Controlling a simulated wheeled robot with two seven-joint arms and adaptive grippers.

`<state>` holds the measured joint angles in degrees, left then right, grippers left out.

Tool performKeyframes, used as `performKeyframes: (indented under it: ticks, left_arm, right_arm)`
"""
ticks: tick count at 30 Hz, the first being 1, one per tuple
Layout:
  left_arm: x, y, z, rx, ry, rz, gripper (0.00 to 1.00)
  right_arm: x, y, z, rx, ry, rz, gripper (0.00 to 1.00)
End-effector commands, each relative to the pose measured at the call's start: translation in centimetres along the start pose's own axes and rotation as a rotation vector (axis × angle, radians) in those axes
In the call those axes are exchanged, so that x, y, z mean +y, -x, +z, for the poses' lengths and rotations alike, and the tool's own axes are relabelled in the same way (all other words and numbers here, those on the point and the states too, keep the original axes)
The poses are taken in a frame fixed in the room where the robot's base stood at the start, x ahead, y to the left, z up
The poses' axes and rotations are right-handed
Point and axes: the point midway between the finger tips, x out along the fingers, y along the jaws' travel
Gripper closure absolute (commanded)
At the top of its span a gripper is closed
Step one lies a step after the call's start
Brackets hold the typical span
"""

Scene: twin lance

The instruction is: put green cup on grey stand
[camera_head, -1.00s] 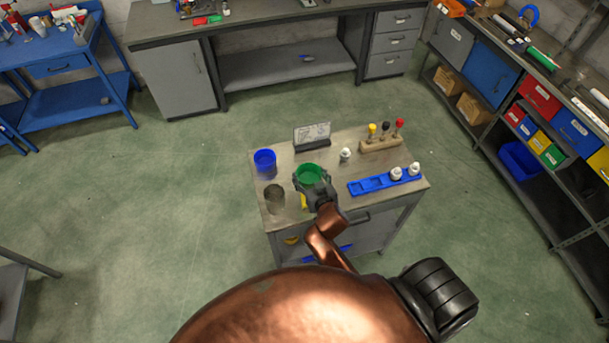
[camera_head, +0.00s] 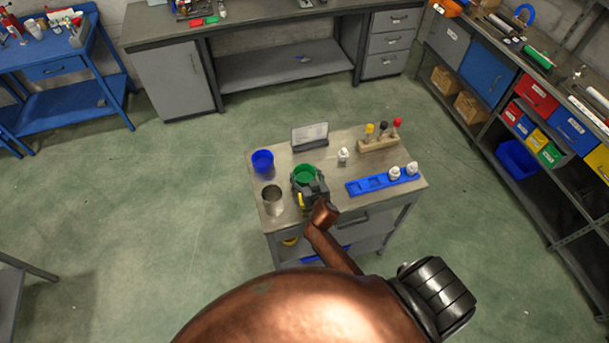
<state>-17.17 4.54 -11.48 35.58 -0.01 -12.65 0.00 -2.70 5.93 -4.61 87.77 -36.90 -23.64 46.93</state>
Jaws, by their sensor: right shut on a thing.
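The green cup (camera_head: 305,174) stands out on the small grey table (camera_head: 340,215), its open rim facing up. My right gripper (camera_head: 308,187) is shut on the green cup from the near side and hides its lower part, so I cannot tell whether it touches the tabletop. A grey cylindrical thing (camera_head: 272,199) stands to the left and nearer. A dark grey holder with a panel (camera_head: 310,136) stands behind the cup. I cannot tell for sure which of these is the grey stand. My left gripper is not in view.
A blue cup (camera_head: 263,161) stands left of the green cup. A small white bottle (camera_head: 343,155), a blue tray (camera_head: 366,184) with white bottles, and a wooden rack (camera_head: 378,145) with coloured-topped items are to the right. Some tabletop between them is bare.

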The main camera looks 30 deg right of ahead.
Motion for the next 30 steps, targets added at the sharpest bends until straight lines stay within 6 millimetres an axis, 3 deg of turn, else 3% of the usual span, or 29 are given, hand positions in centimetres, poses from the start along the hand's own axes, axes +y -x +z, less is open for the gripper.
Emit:
performKeyframes:
  ticks: [10,11,18,30]
  left_arm:
    - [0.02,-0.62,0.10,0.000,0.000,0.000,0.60]
    - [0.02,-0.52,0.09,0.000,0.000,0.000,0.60]
    - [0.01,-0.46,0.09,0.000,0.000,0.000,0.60]
    - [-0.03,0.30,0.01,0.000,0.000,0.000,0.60]
  right_arm:
    - [0.02,-0.27,0.63,0.001,0.001,0.000,0.61]
    - [0.04,-0.23,0.54,0.000,0.001,0.000,0.35]
    - [0.03,-0.20,0.48,0.000,0.001,0.000,0.19]
    - [0.02,0.15,-0.35,0.001,0.002,0.000,0.19]
